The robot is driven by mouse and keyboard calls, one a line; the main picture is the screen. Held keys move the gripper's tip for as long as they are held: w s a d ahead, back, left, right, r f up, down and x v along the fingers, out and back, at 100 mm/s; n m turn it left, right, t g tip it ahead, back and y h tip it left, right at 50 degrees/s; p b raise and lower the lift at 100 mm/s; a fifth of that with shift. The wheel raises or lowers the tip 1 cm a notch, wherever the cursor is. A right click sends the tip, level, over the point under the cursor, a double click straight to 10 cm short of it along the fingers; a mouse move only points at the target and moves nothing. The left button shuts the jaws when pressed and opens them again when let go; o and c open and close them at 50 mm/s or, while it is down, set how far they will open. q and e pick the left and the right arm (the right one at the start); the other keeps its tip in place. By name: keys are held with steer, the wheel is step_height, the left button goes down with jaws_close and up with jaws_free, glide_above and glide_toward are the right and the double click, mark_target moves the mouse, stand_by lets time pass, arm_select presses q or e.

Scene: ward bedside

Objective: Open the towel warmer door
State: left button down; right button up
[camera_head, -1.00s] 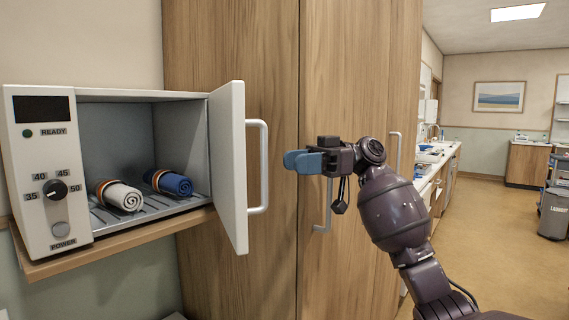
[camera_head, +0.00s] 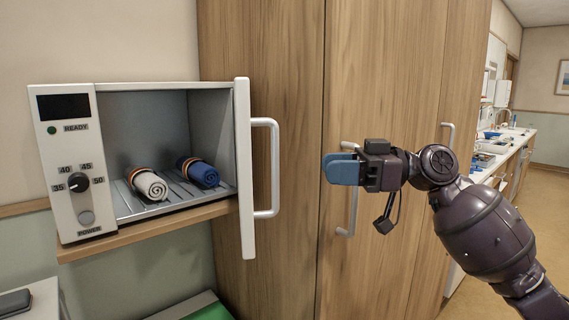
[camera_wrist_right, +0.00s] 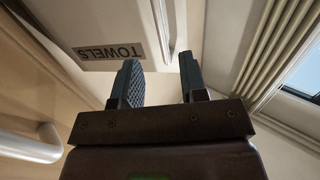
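The towel warmer (camera_head: 112,87) is a white box on a wooden shelf, with a dial and buttons on its left panel. Its door (camera_head: 244,170) stands open, swung out at the right side and seen nearly edge-on, with a light grey bar handle (camera_head: 274,168) on it. A rolled white towel (camera_head: 150,184) and a rolled blue towel (camera_head: 203,174) lie inside. My right gripper (camera_head: 340,168) is to the right of the handle, apart from it. In the right wrist view its two fingers (camera_wrist_right: 160,85) are spread with nothing between them. My left gripper is not in view.
A tall wooden wardrobe (camera_head: 285,60) with bar handles (camera_head: 447,145) stands behind my right gripper. A TOWELS label (camera_wrist_right: 108,52) shows in the right wrist view. A counter (camera_head: 515,155) stands at the far right. A green-topped thing (camera_head: 205,309) is low below the shelf.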

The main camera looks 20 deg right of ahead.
steer(key=p, duration=0.1)
glide_above(275, 205)
steer(key=shift+w, duration=0.35)
jaws_close()
